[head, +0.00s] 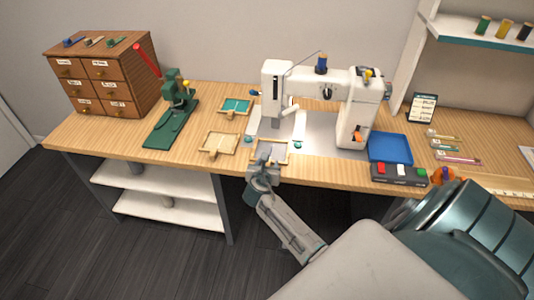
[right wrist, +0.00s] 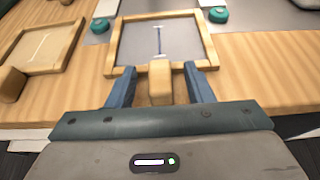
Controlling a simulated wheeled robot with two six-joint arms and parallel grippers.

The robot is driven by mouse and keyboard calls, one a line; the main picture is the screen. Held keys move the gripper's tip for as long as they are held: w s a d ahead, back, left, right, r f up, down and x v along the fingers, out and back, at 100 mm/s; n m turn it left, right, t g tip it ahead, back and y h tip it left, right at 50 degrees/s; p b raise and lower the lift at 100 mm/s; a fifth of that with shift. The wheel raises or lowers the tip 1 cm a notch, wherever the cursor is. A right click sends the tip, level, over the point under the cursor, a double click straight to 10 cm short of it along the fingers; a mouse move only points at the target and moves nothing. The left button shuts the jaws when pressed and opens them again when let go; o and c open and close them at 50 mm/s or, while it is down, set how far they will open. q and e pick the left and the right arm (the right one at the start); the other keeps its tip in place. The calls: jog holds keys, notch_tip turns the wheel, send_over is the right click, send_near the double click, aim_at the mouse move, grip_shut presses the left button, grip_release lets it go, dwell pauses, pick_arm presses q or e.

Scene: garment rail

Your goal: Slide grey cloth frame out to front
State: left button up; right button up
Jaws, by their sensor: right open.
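The grey cloth frame (head: 270,150) is a small wooden square with grey cloth and a dark stitched line. It lies at the table's front edge, below the white sewing machine (head: 322,95). In the right wrist view the grey cloth frame (right wrist: 160,42) is straight ahead, its wooden handle (right wrist: 160,85) pointing at me. My right gripper (head: 264,166) is at this handle. In the right wrist view the blue fingers of my right gripper (right wrist: 162,68) are open, one on each side of the handle, with small gaps. My left gripper is not in view.
A cream cloth frame (head: 219,144) and a green cloth frame (head: 235,106) lie to the left. Teal knobs (right wrist: 218,14) flank the grey frame's far side. A blue tray (head: 389,148) and a button box (head: 399,174) stand to the right. The floor in front is clear.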

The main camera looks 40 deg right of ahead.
jog(key=b+v, duration=0.1)
jog(key=v, duration=0.9)
jog(key=shift+s+a, duration=0.25)
jog(key=shift+r, duration=0.1)
jog(key=s+a+f+m+g+y, duration=0.1)
jog(key=s+a+f+m+y, duration=0.2)
jog(key=f, duration=0.7)
jog(key=s+f+m+g+y, duration=0.1)
jog(key=s+f+m, duration=0.25)
jog(key=f, duration=0.65)
jog(key=s+a+f+m+g+y, duration=0.15)
jog(key=s+f, duration=0.35)
jog(key=f, duration=0.5)
jog(key=s+f+m+g+y, duration=0.1)
jog(key=s+f+m, duration=0.5)
jog(key=s, duration=0.5)
jog(key=s+a+f+m+g+y, duration=0.1)
jog(key=s+f+m+g, duration=0.1)
jog(key=s+f+m, duration=0.4)
jog(key=s+f+m+g+y, duration=0.1)
jog(key=s+f+m, duration=0.5)
jog(key=s, duration=1.1)
jog(key=shift+a+f+y, duration=0.15)
jog(key=shift+f+y, duration=0.2)
jog(key=shift+f, duration=0.35)
